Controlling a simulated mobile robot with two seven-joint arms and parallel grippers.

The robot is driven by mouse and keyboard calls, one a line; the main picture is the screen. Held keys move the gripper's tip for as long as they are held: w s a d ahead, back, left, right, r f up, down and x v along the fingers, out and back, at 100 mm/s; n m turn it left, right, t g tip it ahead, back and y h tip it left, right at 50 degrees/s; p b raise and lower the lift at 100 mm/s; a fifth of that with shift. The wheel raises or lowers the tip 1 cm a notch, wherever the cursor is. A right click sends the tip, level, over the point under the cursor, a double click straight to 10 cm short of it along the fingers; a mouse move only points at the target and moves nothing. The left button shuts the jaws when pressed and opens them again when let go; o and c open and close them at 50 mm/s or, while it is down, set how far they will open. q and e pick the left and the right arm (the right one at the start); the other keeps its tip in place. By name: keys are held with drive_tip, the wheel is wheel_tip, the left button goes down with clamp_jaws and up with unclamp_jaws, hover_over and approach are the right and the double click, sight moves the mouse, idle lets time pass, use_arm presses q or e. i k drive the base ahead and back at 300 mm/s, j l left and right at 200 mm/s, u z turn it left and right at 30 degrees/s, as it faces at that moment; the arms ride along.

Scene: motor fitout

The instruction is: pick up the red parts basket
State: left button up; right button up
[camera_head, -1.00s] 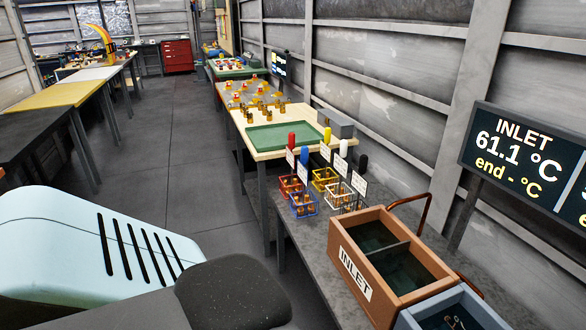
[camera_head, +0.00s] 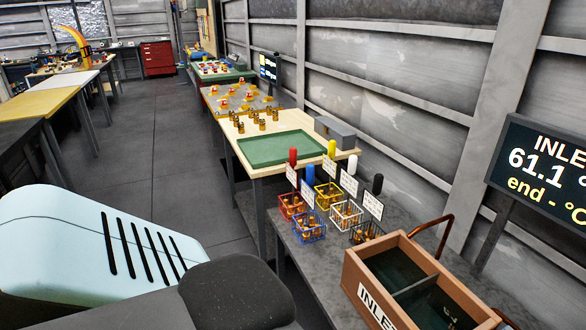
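The red parts basket (camera_head: 289,207) is a small wire basket with brass-coloured parts inside. It stands on the dark grey bench, at the far left of a group of baskets, with a red-topped handle (camera_head: 292,156) and a white label card above it. Neither of my grippers is in view. A pale blue and dark grey part of my own body fills the lower left.
Yellow (camera_head: 329,194), white (camera_head: 346,215) and black (camera_head: 367,233) baskets stand close by. A brown INLET box (camera_head: 432,262) sits at the bench's near end. A light-topped table with a green tray (camera_head: 276,148) adjoins behind. The floor to the left (camera_head: 190,190) is clear.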

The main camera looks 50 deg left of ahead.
sight(291, 173)
drive_tip(key=j+z, duration=0.25)
drive_tip(key=j, duration=1.5)
